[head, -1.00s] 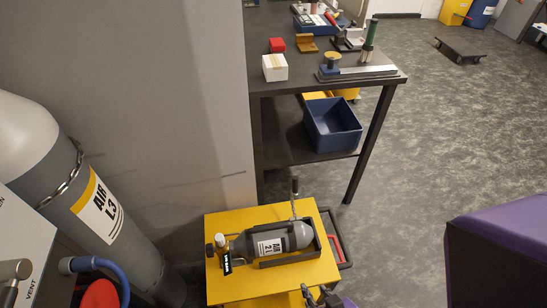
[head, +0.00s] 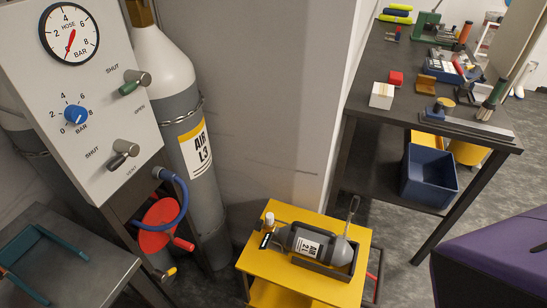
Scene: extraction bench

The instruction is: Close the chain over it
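A small grey cylinder labelled AIR (head: 336,250) lies on its side in a dark cradle (head: 325,268) on the yellow trolley (head: 253,258). Its brass valve end with a black-and-white tag points left. A thin grey upright piece (head: 352,208) rises at the back right of the cradle. It is too small to tell whether it is the chain or its post. No chain shows across the top of the small cylinder. Neither gripper is in view.
A tall cylinder labelled AIR L3 (head: 205,195), with a chain round it, stands behind the gauge panel (head: 100,120). A red hose reel (head: 158,225) is left of the trolley. A dark bench (head: 400,95) with tools and a blue bin (head: 428,178) stand right.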

